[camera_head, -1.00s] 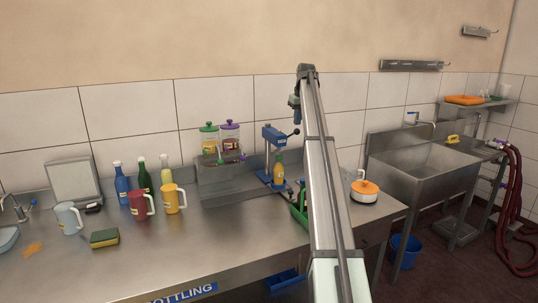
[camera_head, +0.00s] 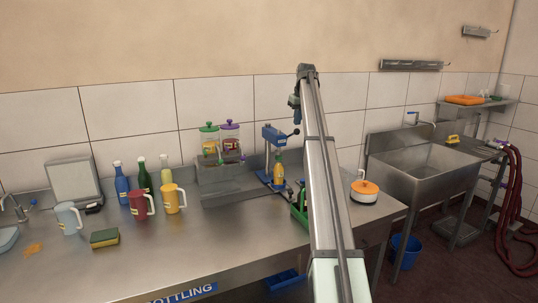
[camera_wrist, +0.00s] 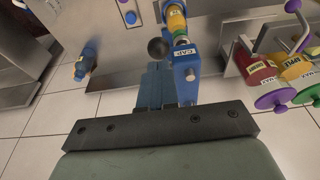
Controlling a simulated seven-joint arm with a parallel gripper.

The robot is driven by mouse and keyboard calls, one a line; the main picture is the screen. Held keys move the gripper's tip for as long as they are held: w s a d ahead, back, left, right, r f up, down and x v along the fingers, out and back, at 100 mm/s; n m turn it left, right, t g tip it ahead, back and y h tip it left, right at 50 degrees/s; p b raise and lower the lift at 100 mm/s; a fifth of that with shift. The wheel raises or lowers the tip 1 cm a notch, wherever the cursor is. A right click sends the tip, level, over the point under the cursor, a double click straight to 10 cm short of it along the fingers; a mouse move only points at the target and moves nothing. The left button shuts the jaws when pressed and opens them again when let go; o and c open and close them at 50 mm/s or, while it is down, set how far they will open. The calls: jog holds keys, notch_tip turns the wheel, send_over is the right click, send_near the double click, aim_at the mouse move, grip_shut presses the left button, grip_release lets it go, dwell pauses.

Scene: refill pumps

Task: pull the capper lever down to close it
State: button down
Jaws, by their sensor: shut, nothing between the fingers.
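The blue capper (camera_head: 273,137) stands on the bench near the wall, with an orange bottle (camera_head: 279,168) upright under its head. Its lever ends in a black ball knob (camera_head: 296,132), which sticks out to the right and looks raised. In the wrist view the blue capper head (camera_wrist: 185,72) carries a CAP label, and the knob (camera_wrist: 158,48) shows just beyond my fingertips. My gripper (camera_head: 296,113) is shut and empty, pointing down above the knob. Its closed fingers (camera_wrist: 156,70) line up with the knob in the wrist view; whether they touch it I cannot tell.
Two dispensers with green (camera_head: 209,127) and purple (camera_head: 229,125) lids stand on a metal stand left of the capper. A green holder (camera_head: 300,212) is partly behind my arm. Bottles and mugs stand to the left.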

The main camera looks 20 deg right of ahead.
jog(key=shift+f, duration=0.2)
dwell(0.5)
jog(key=shift+f, duration=0.55)
jog(key=shift+f, duration=0.15)
